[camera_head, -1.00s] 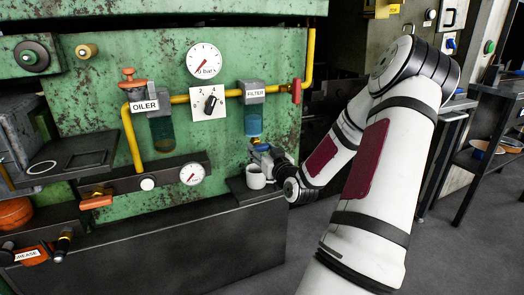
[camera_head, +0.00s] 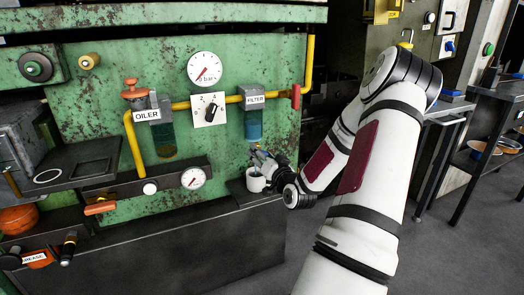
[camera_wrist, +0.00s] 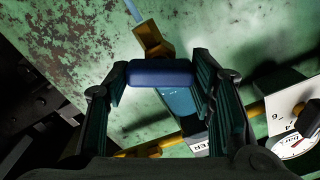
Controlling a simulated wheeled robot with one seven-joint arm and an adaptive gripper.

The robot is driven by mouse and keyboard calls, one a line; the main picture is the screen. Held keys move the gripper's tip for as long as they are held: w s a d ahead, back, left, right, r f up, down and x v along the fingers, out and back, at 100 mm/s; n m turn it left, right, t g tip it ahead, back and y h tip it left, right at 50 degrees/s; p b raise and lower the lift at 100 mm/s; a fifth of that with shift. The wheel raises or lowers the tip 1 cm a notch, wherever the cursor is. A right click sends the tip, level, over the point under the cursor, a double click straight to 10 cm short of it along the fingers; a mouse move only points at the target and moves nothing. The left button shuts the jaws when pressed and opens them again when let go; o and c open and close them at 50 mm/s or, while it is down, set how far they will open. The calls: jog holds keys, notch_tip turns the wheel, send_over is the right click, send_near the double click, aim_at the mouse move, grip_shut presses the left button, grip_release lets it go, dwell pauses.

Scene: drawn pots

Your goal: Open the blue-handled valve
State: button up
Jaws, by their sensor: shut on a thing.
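The blue-handled valve shows in the wrist view, with its blue handle (camera_wrist: 160,73) lying across between the fingers. Its brass body (camera_wrist: 152,38) sits just beyond the handle, at the end of the filter's blue bowl (camera_wrist: 180,100). A pale tube (camera_wrist: 134,10) leads out of the brass body. My gripper (camera_wrist: 160,82) is shut on the blue handle, with one finger at each end of it. In the head view my gripper (camera_head: 260,157) is just under the filter bowl (camera_head: 254,126) and hides most of the valve.
A yellow pipe (camera_head: 180,105) with a red handle (camera_head: 295,97) runs above. A dial panel (camera_head: 200,113) and the oiler (camera_head: 150,112) are to the left. Grey floor lies at the right.

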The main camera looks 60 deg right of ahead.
jog(key=m+p, duration=0.8)
jog(key=m, duration=0.4)
jog(key=shift+f, duration=0.1)
jog(key=shift+m, duration=0.3)
dwell(0.3)
jog(key=o, duration=1.2)
jog(key=shift+c, duration=0.2)
jog(key=v, duration=1.2)
jog(key=shift+d, duration=0.1)
